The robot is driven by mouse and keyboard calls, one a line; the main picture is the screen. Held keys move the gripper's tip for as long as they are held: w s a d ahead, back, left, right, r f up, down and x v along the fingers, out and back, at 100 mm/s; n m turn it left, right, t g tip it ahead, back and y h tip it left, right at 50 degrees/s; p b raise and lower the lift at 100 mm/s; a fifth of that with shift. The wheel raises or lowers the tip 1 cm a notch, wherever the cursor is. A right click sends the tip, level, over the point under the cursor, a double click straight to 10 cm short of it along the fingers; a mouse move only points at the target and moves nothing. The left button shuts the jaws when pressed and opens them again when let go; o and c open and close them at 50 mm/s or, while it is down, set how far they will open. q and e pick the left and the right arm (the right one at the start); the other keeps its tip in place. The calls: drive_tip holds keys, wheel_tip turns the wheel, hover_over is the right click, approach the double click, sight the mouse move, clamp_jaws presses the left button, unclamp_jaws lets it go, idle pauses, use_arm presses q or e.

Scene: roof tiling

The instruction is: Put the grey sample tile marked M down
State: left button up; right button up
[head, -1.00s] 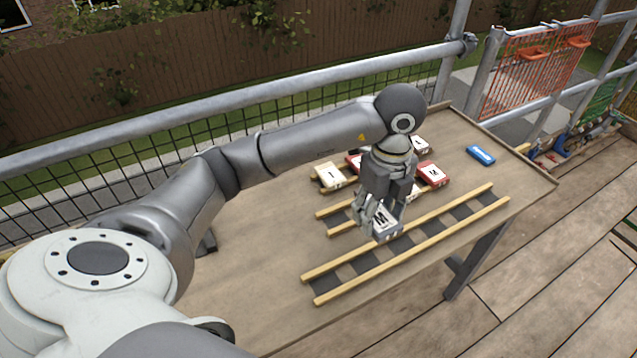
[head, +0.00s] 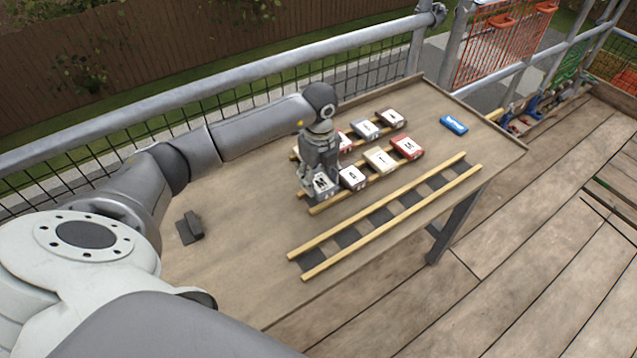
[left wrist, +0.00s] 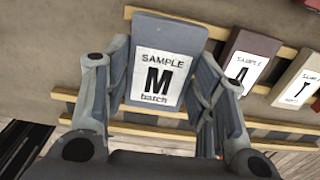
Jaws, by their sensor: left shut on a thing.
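My left gripper (head: 313,188) is shut on the grey sample tile marked M (head: 321,184). The left wrist view shows the tile (left wrist: 168,66) with its white "SAMPLE M batch" label facing up, one finger on each side. The tile is at the left end of the tile rack (head: 317,210), over its battens (left wrist: 69,95). I cannot tell whether it touches them. A neighbouring tile (left wrist: 246,65) lies to its right with a gap between in the left wrist view. My right gripper is not in view.
More tiles, including a cream one (head: 380,160) and a red one (head: 406,147), lie along the rack, with others behind. The front rack (head: 385,219) is empty. A blue object (head: 453,124) lies at the far right, a dark block (head: 190,228) at the left.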

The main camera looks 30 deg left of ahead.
sight(319, 180)
use_arm(q)
wheel_tip(319, 180, down, 3)
drive_tip(key=shift+a+f, duration=0.15)
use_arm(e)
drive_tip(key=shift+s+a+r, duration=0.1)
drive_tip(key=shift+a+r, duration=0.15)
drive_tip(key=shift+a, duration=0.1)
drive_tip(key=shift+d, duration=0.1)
use_arm(q)
drive_tip(key=shift+f, duration=0.4)
drive_tip(key=o, duration=1.1)
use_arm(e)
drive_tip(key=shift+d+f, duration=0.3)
use_arm(q)
drive_tip(key=shift+r, duration=0.1)
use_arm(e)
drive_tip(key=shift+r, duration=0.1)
